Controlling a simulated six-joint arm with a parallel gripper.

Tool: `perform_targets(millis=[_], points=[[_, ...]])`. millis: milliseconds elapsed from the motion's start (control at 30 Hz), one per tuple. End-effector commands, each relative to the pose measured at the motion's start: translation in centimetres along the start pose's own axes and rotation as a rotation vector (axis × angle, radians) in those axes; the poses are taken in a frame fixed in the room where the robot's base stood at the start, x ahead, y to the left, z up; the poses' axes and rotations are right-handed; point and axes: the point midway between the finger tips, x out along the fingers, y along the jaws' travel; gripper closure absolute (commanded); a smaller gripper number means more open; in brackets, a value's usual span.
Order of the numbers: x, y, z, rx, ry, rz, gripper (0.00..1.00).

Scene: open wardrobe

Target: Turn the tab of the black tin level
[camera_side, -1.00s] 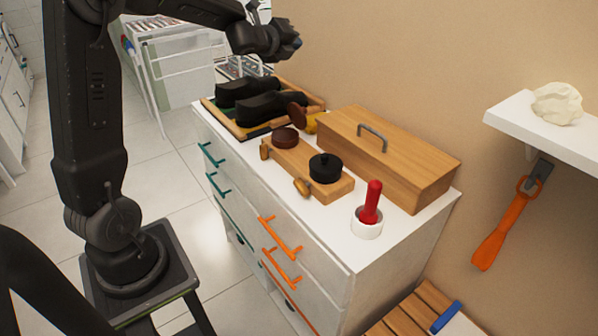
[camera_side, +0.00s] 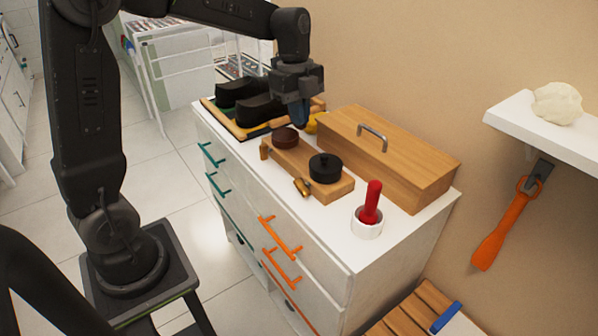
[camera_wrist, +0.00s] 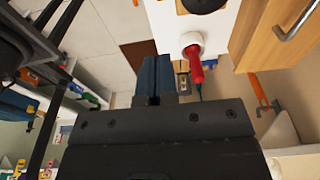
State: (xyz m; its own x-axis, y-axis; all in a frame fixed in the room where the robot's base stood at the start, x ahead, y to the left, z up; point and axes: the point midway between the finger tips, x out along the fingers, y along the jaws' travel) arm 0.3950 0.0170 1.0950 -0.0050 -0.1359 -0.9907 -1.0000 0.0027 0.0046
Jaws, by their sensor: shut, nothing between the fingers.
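The black tin (camera_side: 325,168) sits upright on the right end of a wooden block (camera_side: 325,187) on the white dresser top. A small tan tab (camera_side: 302,188) sticks out at the block's front edge, beside the tin; it looks slanted, its exact angle too small to tell. My gripper (camera_side: 303,120) is shut and empty, pointing down above and behind the block, apart from the tin. In the wrist view its dark blue fingers (camera_wrist: 157,78) are together. The black tin (camera_wrist: 203,4) is cut off at that view's top edge.
A brown tin (camera_side: 285,137) sits on the block's left end with another tab (camera_side: 264,149). A wooden box (camera_side: 400,170) with a grey handle stands behind. A red-handled tool stands in a white cup (camera_side: 366,229) at right. Black shoes (camera_side: 262,107) lie left.

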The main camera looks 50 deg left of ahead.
Motion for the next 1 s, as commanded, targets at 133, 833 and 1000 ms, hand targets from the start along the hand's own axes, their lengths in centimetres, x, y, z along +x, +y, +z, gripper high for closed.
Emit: perform_targets(millis=[133, 833, 1000], points=[[1.9, 0.0, 0.3, -0.001, -0.001, -0.002, 1.00], [13.5, -0.1, 1.2, -0.005, -0.003, -0.001, 1.00], [15.0, -0.1, 2.0, -0.004, -0.003, -0.003, 1.00]])
